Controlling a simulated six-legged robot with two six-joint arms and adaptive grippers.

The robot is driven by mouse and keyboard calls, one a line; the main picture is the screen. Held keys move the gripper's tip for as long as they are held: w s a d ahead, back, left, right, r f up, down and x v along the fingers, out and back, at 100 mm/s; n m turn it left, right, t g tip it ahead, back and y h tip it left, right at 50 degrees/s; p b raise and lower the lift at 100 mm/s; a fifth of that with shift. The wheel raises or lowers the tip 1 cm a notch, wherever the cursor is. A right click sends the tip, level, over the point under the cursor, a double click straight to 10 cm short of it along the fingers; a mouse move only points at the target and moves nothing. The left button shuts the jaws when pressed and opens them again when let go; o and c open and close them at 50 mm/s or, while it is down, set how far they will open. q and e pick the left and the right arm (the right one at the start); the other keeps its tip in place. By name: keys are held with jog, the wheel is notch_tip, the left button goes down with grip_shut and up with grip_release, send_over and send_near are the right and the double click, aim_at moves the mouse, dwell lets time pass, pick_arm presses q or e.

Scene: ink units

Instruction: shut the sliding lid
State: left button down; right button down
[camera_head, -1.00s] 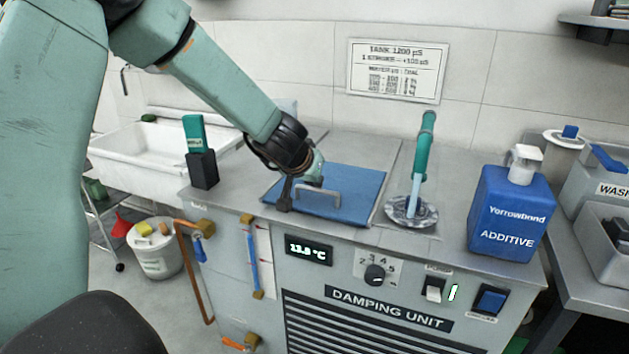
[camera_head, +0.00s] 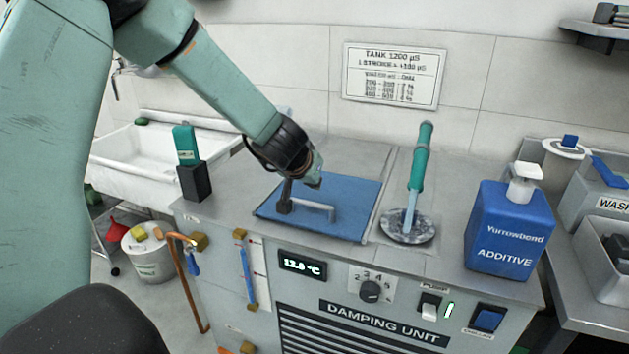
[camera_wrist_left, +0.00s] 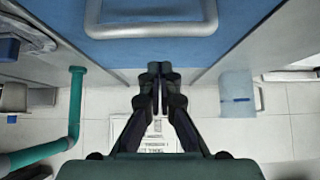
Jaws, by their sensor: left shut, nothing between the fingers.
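The sliding lid (camera_head: 345,197) is a flat blue panel on top of the grey damping unit, with a grey bar handle (camera_head: 318,208) near its front edge. In the left wrist view the handle (camera_wrist_left: 150,32) and the blue lid (camera_wrist_left: 150,52) are at the top. My left gripper (camera_head: 284,207) is shut and empty, pointing down at the handle's left end in the head view. In the left wrist view its closed fingertips (camera_wrist_left: 158,70) are apart from the bar in the picture. I cannot tell whether they touch the lid. My right gripper is not in view.
A teal-handled pump (camera_head: 418,165) stands right of the lid, with a blue additive bottle (camera_head: 508,232) beyond it. A black holder with a teal device (camera_head: 188,165) stands at the left rear. A white sink (camera_head: 130,150) lies behind. Bare grey top (camera_head: 230,200) lies left of the lid.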

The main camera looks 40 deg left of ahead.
pick_arm(q)
jog(key=p+v, duration=0.4)
jog(key=v, duration=0.5)
jog(key=shift+s+d+r, duration=0.1)
